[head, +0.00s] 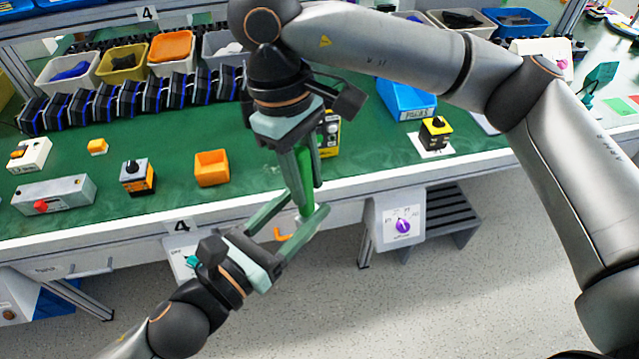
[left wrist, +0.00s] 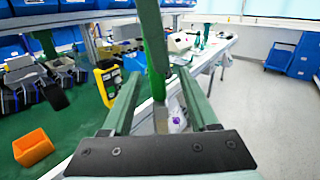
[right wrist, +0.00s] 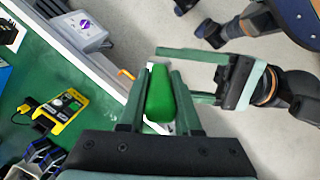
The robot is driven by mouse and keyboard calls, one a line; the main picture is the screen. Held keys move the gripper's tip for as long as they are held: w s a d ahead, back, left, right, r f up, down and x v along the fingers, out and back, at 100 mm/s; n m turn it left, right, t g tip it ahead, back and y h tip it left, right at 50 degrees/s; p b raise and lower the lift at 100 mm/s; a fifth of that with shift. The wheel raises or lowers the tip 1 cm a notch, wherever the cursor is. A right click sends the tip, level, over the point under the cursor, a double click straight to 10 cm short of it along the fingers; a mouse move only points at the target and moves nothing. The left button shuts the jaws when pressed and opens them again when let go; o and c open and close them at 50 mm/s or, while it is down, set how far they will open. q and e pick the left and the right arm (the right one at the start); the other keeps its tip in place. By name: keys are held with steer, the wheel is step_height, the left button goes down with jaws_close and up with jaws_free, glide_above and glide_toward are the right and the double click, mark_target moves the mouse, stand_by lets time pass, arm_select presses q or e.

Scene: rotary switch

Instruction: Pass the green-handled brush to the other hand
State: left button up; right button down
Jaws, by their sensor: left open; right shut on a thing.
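The green-handled brush (head: 304,172) hangs roughly upright from my right gripper (head: 303,178) in front of the bench edge. My right gripper is shut on its green handle, which shows between the fingers in the right wrist view (right wrist: 163,95). My left gripper (head: 285,222) is open, with its fingers spread around the lower part of the brush. In the left wrist view the green handle (left wrist: 157,82) stands between the open fingers, with a greyish part below it. In the head view the fingers hide part of the brush.
The green bench (head: 235,195) holds an orange bin (head: 211,168), a yellow meter (head: 329,134) and small switch boxes. A box with a purple rotary knob (head: 403,225) is mounted below the front edge. The floor in front is free.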

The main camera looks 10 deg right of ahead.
mark_target(315, 196)
arm_select(q)
steer(key=x, duration=0.5)
steer(key=shift+w+d, duration=0.25)
steer(key=shift+s, duration=0.1)
jaws_close()
steer(key=shift+d, duration=0.1)
arm_select(e)
steer(key=c, duration=0.5)
jaws_free()
steer(key=shift+r, duration=0.1)
